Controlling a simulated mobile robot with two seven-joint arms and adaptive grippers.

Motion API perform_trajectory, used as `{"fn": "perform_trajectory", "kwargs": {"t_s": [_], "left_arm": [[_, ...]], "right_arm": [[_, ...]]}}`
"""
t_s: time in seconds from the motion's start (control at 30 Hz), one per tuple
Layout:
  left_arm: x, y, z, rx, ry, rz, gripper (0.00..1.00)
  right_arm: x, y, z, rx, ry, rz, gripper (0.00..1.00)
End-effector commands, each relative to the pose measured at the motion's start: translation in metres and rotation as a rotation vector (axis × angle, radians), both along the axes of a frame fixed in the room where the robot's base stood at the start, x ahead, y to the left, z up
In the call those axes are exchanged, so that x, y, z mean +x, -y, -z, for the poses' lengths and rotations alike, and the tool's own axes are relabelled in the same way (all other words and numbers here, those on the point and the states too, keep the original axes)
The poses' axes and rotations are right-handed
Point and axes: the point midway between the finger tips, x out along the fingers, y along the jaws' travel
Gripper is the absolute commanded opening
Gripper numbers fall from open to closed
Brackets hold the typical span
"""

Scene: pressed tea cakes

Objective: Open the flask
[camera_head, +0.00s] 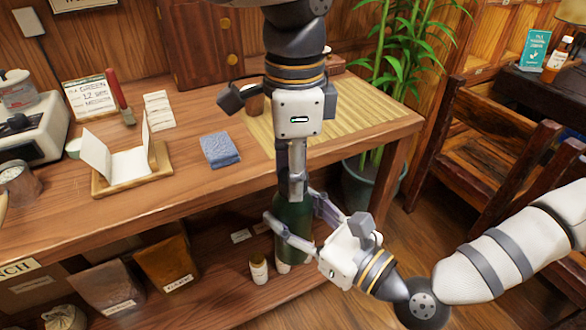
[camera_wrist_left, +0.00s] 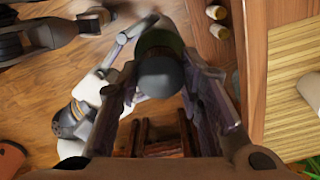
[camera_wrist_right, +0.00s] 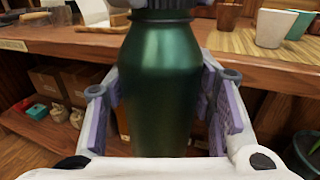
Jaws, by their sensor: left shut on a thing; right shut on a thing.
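The dark green flask (camera_head: 293,228) is upright in front of the wooden counter, above the floor. It fills the middle of the right wrist view (camera_wrist_right: 160,85). My right gripper (camera_head: 297,214) comes in from the right and is shut around the flask's body, one finger on each side. My left gripper (camera_head: 297,188) points straight down from above and is shut on the flask's dark grey cap (camera_wrist_left: 160,75). The cap sits in line with the flask's top; the head view hides most of it behind the left fingers. I cannot tell whether it is loosened.
The counter (camera_head: 190,190) edge is close behind the flask and holds a folded blue cloth (camera_head: 220,149), a bamboo mat (camera_head: 375,112) and a wooden tray (camera_head: 160,163). A lower shelf carries bags and small bottles (camera_head: 259,268). A potted plant (camera_head: 378,185) and chairs stand right.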

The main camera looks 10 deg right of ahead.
Motion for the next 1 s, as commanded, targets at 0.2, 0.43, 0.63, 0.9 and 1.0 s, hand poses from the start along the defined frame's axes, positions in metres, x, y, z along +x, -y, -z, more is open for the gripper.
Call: {"fn": "perform_trajectory", "kwargs": {"t_s": [0.2, 0.43, 0.63, 0.9, 1.0], "left_arm": [[0.0006, 0.0000, -0.0010, 0.003, 0.016, -0.798, 0.00], [0.0002, 0.0003, -0.0010, 0.000, 0.010, -0.998, 0.00], [0.0005, 0.0002, -0.0011, 0.000, 0.011, -1.001, 0.00], [0.0003, 0.0003, -0.0012, 0.000, 0.010, -0.998, 0.00], [0.0004, 0.0003, -0.0025, 0.000, 0.011, -0.998, 0.00]], "right_arm": [[0.0004, -0.0002, -0.0015, 0.002, 0.004, 0.000, 0.00], [0.0002, -0.0003, -0.0014, 0.001, 0.003, 0.000, 0.00], [0.0002, -0.0003, -0.0014, 0.001, 0.003, 0.000, 0.00], [0.0002, -0.0003, -0.0014, 0.001, 0.003, 0.000, 0.00], [0.0002, -0.0003, -0.0015, 0.002, 0.004, 0.000, 0.00]]}}
